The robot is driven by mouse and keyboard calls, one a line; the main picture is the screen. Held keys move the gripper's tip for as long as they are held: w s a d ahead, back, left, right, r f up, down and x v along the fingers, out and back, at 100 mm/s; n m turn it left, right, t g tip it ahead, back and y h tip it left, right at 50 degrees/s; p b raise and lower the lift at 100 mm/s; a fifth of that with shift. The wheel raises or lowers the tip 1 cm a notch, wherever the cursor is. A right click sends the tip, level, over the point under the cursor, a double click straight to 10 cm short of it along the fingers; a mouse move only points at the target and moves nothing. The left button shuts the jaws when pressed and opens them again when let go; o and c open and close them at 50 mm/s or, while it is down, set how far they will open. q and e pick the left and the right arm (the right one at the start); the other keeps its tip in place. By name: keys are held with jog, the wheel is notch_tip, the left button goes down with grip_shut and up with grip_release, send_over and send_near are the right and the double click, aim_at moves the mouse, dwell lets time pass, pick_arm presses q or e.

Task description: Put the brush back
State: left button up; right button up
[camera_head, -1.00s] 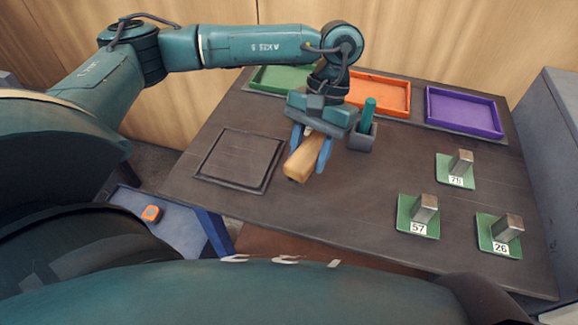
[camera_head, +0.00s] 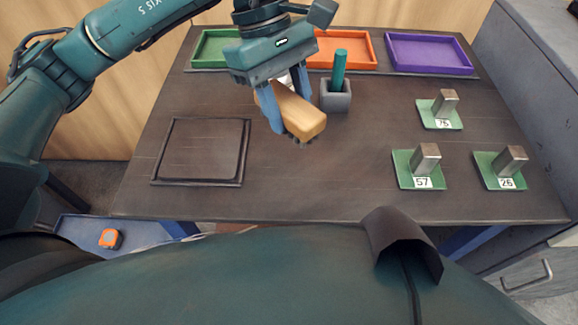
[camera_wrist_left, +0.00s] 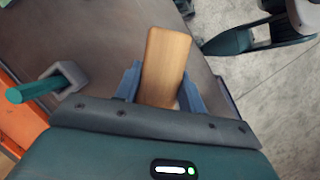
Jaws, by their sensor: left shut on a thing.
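The brush is a wooden block (camera_head: 300,115) with a dark underside, held above the dark table (camera_head: 330,195). My left gripper (camera_head: 287,112) is shut on it, with one blue finger on each side. In the left wrist view the brush's wooden top (camera_wrist_left: 165,62) shows between the two blue fingers (camera_wrist_left: 162,88). The brush is tilted in the head view and looks clear of the table top. My right gripper is not in view.
A grey holder (camera_head: 336,97) with a teal stick (camera_head: 339,68) stands just right of the brush. Green (camera_head: 214,48), orange (camera_head: 345,50) and purple trays (camera_head: 430,54) line the back. A framed square panel (camera_head: 202,150) lies left. Metal blocks on green plates (camera_head: 440,108) stand right.

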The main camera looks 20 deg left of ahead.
pick_arm(q)
notch_tip(320, 180, down, 5)
jog(key=shift+f, duration=0.2)
notch_tip(320, 180, down, 4)
jog(key=shift+f, duration=0.2)
jog(key=shift+f, duration=0.25)
jog(key=o, duration=1)
jog(key=shift+r, duration=0.1)
jog(key=shift+c, duration=0.2)
jog(key=shift+r, duration=0.1)
